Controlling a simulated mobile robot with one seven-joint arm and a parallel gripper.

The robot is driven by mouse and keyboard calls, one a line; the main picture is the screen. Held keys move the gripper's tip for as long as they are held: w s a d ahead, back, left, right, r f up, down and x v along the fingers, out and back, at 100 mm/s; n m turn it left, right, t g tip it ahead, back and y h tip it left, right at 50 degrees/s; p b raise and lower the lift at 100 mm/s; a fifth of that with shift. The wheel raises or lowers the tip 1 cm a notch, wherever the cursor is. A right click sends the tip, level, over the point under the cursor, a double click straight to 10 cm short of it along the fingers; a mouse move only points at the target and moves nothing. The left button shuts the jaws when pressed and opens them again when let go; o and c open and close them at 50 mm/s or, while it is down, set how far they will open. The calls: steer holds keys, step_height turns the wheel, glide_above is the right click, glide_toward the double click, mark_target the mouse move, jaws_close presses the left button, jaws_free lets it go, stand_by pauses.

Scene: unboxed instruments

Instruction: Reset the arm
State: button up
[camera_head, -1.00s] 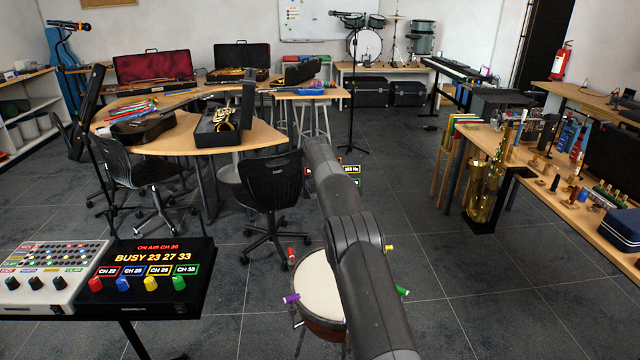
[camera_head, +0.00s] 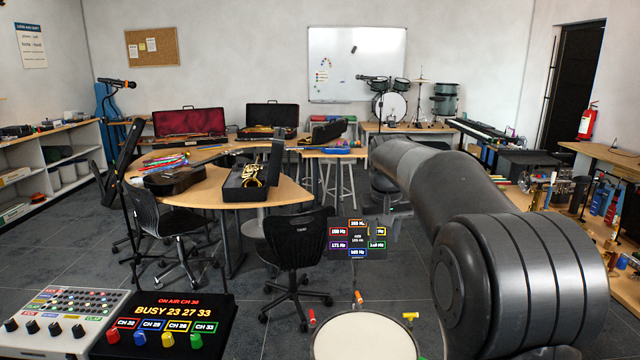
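My arm rises from the lower right of the head view and reaches forward to the centre. What looks like my gripper (camera_head: 384,217) is a small grey shape below the arm's far end, in front of the far floor. Its fingers are too small and dark to read, and I see nothing clearly held in it. A dark panel (camera_head: 358,241) with coloured Hz labels shows just below it; I cannot tell whether they touch.
A round drum (camera_head: 362,342) with coloured pegs is at the bottom centre. A control box (camera_head: 160,318) with coloured knobs stands at the lower left. A black chair (camera_head: 298,240) is left of the panel. A right-hand bench (camera_head: 622,232) holds instruments. Open floor lies between.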

steer(key=s+r+t, duration=0.2)
steer(key=s, duration=1.9)
steer(key=s+f, duration=0.4)
steer(key=s, duration=0.3)
steer(key=s+f, duration=0.4)
steer(key=s, duration=0.4)
steer(key=shift+d+m+t+y, duration=0.15)
steer(key=shift+m+t+y, duration=0.25)
steer(key=shift+f, duration=0.1)
